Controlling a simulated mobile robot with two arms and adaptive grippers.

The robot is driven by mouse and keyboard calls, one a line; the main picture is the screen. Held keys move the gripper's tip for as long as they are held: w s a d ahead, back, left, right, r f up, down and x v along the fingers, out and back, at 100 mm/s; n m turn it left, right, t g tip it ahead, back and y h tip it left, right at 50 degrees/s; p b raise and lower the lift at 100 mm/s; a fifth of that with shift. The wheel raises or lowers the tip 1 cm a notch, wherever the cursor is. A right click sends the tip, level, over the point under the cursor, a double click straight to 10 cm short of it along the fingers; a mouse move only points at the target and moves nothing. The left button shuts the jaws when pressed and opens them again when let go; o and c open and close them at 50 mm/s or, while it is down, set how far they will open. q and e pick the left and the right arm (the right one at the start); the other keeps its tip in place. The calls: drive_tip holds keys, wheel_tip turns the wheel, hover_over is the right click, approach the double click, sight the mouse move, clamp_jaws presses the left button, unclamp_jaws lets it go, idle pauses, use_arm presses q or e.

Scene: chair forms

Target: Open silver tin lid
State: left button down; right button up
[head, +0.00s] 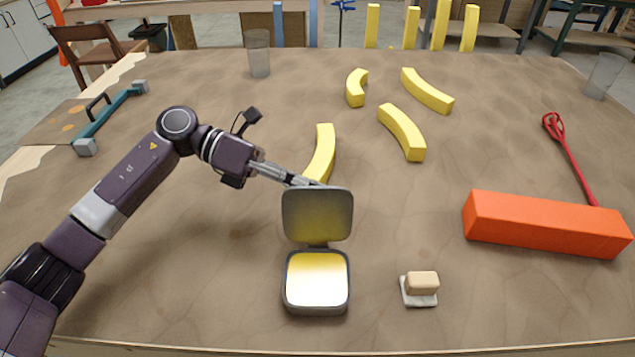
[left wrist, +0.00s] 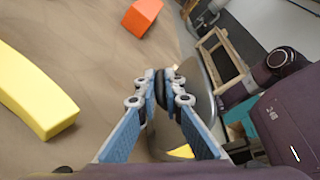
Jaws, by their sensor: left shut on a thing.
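The silver tin (head: 317,282) sits on the table at front centre, with its lid (head: 318,215) raised nearly upright on the hinge at the back. The inside of the tin looks shiny yellow and white. My left gripper (head: 312,184) reaches in from behind at the lid's upper edge and is shut on the lid. In the left wrist view its fingertips (left wrist: 165,86) close at the edge of the grey lid (left wrist: 205,103). The lid partly hides the fingertips in the head view. My right gripper shows in neither view.
Several yellow curved blocks (head: 402,132) lie behind the tin. An orange block (head: 545,224) and a red utensil (head: 570,157) are at the right. A small beige block on a white dish (head: 419,291) lies right of the tin. Clear glasses (head: 258,54) stand at the back.

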use_arm(q)
drive_tip(key=shift+w+f, duration=0.1)
drive_tip(key=shift+w, duration=0.1)
drive_tip(key=c, duration=2.3)
unclamp_jaws()
drive_tip(key=v, duration=1.2)
drive_tip(key=shift+w+f, duration=0.15)
